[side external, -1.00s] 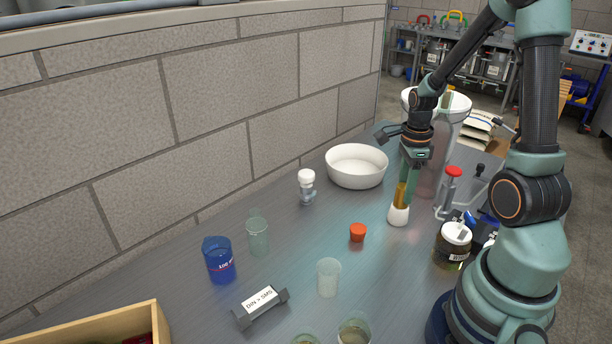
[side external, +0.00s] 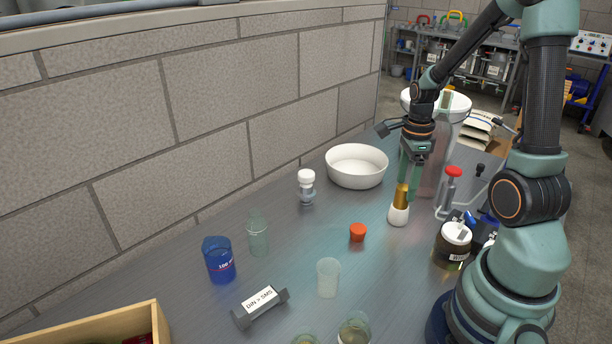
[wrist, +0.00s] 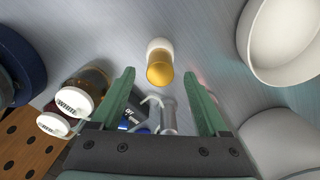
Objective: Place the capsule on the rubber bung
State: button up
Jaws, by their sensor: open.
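The gold capsule (side external: 402,196) stands upright on a white, tapered piece (side external: 398,215) that looks like the rubber bung, on the grey metal bench. In the wrist view the capsule (wrist: 159,70) overlaps the white piece (wrist: 159,44). My gripper (side external: 408,182) is above them, pointing down, with its fingers around or just above the capsule's upper end. In the wrist view my gripper (wrist: 160,74) is open, with a gap on each side of the capsule. The capsule's top is partly hidden by a finger in the side view.
A small orange-red cup-shaped piece (side external: 358,232) lies nearby. A white bowl (side external: 357,180) stands behind, and a dark jar with a white lid (side external: 454,246) to the right.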

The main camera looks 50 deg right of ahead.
aim_at(405, 187)
notch_tip(405, 187, up, 10)
jog(key=w+a+r+n+t, duration=0.1)
jog(key=a+r+n+t, duration=0.1)
jog(key=a+n, duration=0.8)
jog(key=a+r+n+t, duration=0.3)
jog(key=a+n, duration=0.7)
jog(key=n, duration=0.7)
jog(key=shift+w+a+r+t, duration=0.2)
jog(key=shift+w+r+t, duration=0.15)
jog(key=shift+r, duration=0.2)
